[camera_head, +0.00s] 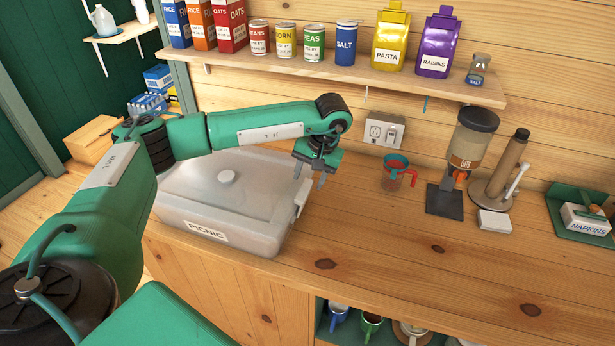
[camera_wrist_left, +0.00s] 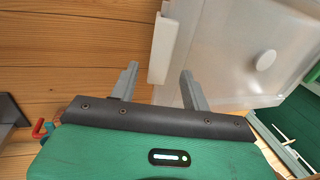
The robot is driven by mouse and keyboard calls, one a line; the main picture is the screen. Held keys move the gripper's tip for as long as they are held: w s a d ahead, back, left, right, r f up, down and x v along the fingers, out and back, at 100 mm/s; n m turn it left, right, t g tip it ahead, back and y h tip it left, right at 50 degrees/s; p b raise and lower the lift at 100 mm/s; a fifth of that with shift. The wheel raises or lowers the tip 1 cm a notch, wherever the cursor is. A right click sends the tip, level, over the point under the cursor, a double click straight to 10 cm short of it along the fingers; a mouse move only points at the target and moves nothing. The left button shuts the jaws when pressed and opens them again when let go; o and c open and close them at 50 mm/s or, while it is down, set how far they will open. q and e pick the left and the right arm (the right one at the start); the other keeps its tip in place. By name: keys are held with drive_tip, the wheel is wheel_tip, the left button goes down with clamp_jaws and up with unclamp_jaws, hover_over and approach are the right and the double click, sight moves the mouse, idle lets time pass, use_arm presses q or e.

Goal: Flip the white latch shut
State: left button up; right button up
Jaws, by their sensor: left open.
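A pale translucent picnic box (camera_head: 232,200) with a round lid knob stands on the wooden counter, its PICNIC label facing front. The white latch (camera_head: 301,199) is on its right side; in the left wrist view the latch (camera_wrist_left: 163,45) shows as a pale flap along the box edge, sticking outward. My left gripper (camera_head: 309,177) is open above the box's right edge. In the left wrist view its fingers (camera_wrist_left: 159,70) point toward the latch, whose near end appears between them. I cannot tell whether they touch. My right gripper is out of view.
A measuring cup (camera_head: 397,173) with a red handle, a dispenser (camera_head: 470,150) and a napkin holder (camera_head: 585,219) stand to the right. A shelf (camera_head: 350,73) with several cans and packets hangs above. The front right counter is clear.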

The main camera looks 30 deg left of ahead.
use_arm(q)
drive_tip(key=shift+x, duration=1.4)
drive_tip(key=c, duration=1)
drive_tip(key=h+b, duration=0.1)
drive_tip(key=a+h+b, duration=0.1)
drive_tip(key=b, duration=0.1)
drive_tip(key=shift+s+a+f, duration=0.2)
drive_tip(key=shift+a+f, duration=0.1)
drive_tip(key=shift+a+r+t+h+b, duration=0.2)
drive_tip(key=shift+t+h+b, duration=0.1)
drive_tip(key=shift+h+b, duration=0.3)
drive_tip(key=shift+r, duration=0.15)
drive_tip(key=o, duration=1)
